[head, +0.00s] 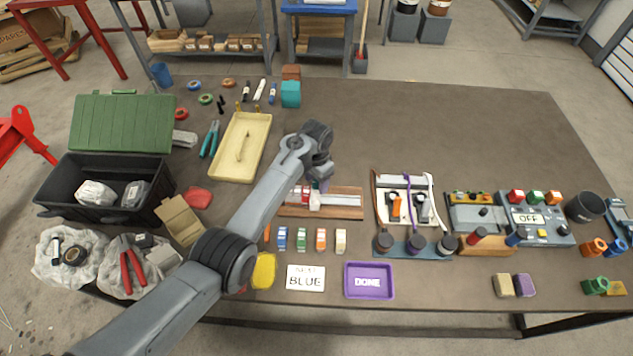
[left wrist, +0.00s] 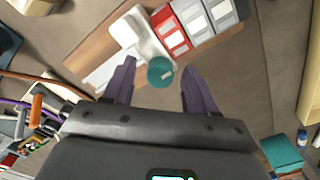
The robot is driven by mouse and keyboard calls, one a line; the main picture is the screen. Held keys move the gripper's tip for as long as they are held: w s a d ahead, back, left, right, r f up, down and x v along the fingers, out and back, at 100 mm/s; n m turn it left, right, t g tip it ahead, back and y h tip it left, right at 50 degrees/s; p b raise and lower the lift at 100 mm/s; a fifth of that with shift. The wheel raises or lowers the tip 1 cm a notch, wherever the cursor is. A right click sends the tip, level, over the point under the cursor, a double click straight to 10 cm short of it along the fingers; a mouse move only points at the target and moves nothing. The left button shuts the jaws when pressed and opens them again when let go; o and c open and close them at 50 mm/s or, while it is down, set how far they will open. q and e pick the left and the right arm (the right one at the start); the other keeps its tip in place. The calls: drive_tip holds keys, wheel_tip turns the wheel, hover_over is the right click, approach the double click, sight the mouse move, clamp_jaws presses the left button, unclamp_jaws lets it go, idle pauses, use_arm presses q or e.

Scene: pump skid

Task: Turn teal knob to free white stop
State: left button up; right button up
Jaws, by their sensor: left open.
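The teal knob (left wrist: 160,72) is a small round cap on the side of the white stop (left wrist: 138,35), seen in the left wrist view. The stop sits on a wooden board (left wrist: 90,47) with a light rail, next to a red block (left wrist: 170,32) and grey blocks (left wrist: 205,14). In the head view the white stop (head: 315,200) shows just below my left gripper (head: 321,185), and the knob is hidden. My left gripper's purple fingers are open, one on each side of the knob, with gaps visible. My right gripper is not in view.
A cream tray (head: 233,172) lies left of the board, behind my arm. A rack with cables (head: 405,200) stands right of the board. Several small coloured blocks (head: 320,238), a BLUE card (head: 305,278) and a purple DONE tray (head: 369,293) lie in front.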

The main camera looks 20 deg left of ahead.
use_arm(q)
drive_tip(key=c, duration=1.1)
clamp_jaws()
